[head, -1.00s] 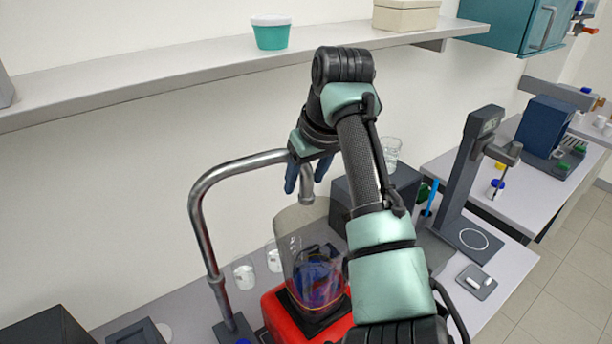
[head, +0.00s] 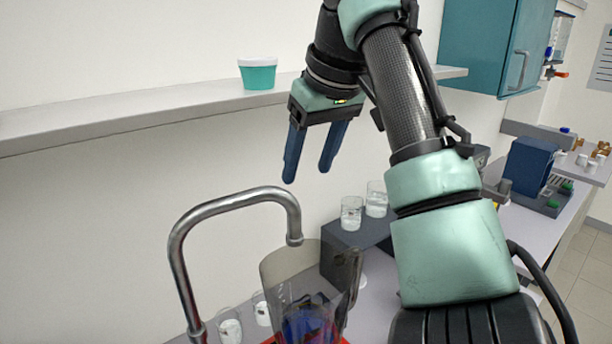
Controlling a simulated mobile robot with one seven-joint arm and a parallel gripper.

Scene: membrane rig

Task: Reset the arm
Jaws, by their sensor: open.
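My gripper (head: 307,178) hangs at the end of my raised arm, fingers pointing down. Its two blue fingers are apart with nothing between them. It is in front of the white wall, below the shelf in the picture and above the bent metal pipe (head: 235,200). The gripper touches nothing that I can see. Below it stands a clear cylinder (head: 285,265) with dark blue and red parts inside; its base is cut off by the picture's lower edge. My arm hides part of the bench on the right.
A wall shelf (head: 120,115) holds a teal tub with a white lid (head: 258,74). Glass beakers (head: 351,212) stand on a dark box (head: 345,245) right of the cylinder. A teal cabinet (head: 490,45) hangs at the upper right. A dark blue device (head: 530,165) stands on the bench behind.

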